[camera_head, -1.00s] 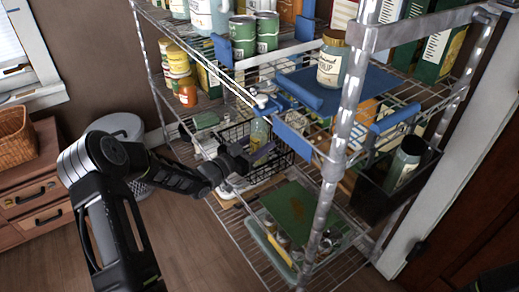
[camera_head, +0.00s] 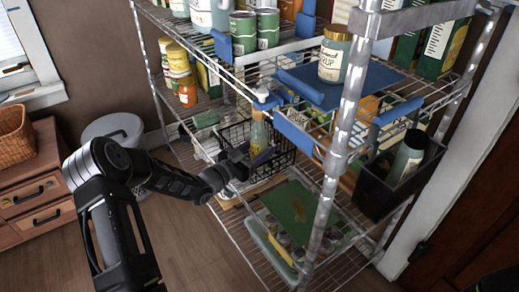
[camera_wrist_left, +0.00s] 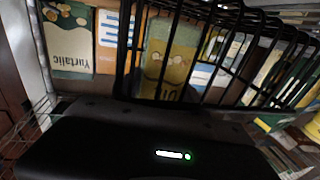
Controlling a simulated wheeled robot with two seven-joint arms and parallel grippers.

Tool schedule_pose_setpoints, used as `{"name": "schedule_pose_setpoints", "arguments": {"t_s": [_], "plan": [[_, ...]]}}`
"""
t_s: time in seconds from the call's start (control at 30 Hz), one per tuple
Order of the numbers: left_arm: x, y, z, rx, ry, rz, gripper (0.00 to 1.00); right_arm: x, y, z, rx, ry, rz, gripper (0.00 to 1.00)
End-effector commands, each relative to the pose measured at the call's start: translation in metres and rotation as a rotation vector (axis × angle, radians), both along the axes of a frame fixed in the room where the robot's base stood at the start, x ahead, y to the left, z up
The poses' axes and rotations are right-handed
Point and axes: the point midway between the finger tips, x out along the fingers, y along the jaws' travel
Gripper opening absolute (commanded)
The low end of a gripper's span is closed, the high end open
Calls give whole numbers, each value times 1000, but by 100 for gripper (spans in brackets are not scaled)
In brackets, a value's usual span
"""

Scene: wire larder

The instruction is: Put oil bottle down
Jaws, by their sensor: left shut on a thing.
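The oil bottle (camera_head: 259,134), with yellowish-green contents, is upright or nearly so at the black wire basket (camera_head: 284,158) on a middle rack shelf. My left gripper (camera_head: 240,161) reaches in from the left and is shut on the bottle's lower part; its fingertips are partly hidden. In the left wrist view a yellow-green label (camera_wrist_left: 165,60) with inverted lettering shows behind black wires (camera_wrist_left: 245,45). I cannot tell whether the bottle's base touches anything. My right gripper is not in view.
A rack post (camera_head: 338,150) stands right of the basket. Blue-edged shelf parts and a syrup jar (camera_head: 334,55) are above. A green board (camera_head: 288,203) lies on the shelf below. A dark bin (camera_head: 385,190) with a bottle is at the right.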

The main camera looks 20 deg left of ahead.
Motion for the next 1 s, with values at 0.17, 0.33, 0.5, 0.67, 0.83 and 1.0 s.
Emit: {"name": "schedule_pose_setpoints", "arguments": {"t_s": [0.17,0.33,0.5,0.67,0.83,1.0], "plan": [[-4,0,-13,5,26,0,60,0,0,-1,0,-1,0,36],[-5,-1,-15,4,29,-2,73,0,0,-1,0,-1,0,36],[-5,-2,-16,5,30,-4,73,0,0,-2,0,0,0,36],[-5,-2,-12,6,29,-5,73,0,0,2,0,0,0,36],[-5,-2,4,5,28,-5,73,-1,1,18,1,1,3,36],[-37,11,1,4,26,0,73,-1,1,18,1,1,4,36]]}}
